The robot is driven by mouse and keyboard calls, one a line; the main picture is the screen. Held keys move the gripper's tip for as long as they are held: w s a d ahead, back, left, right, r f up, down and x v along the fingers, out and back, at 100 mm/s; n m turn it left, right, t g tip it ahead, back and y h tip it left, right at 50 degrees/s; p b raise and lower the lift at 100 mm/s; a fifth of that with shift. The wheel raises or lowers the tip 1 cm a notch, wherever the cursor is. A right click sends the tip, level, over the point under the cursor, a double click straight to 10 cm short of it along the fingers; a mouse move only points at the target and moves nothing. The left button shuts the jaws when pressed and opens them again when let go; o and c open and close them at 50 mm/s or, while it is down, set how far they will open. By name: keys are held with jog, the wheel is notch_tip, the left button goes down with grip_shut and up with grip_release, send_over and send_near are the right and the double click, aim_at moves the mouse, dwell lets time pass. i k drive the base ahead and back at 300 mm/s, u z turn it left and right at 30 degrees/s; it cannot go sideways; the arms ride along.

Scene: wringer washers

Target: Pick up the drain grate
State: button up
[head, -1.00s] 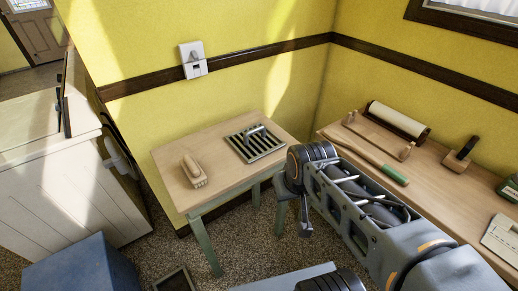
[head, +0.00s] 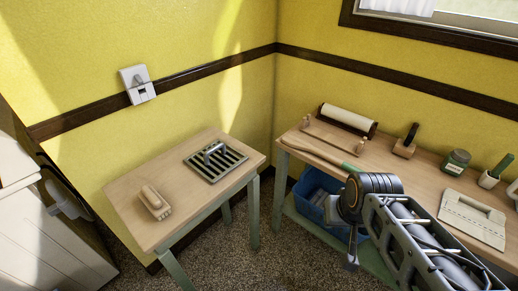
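The drain grate (head: 216,161) is a dark, square, slotted metal plate with a raised handle on top. It lies flat near the right back part of a small wooden table (head: 150,208) with green legs. My arm reaches in from the lower right, and its end (head: 352,205) hangs in front of the long workbench, to the right of the small table and apart from the grate. Whether my gripper's fingers are open or shut does not show clearly.
A brush (head: 155,202) lies left of the grate. Carpet is open in front.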

aim_at(218, 161)
jog(key=z, duration=0.6)
jog(key=i, duration=1)
jog(key=u, duration=4.15)
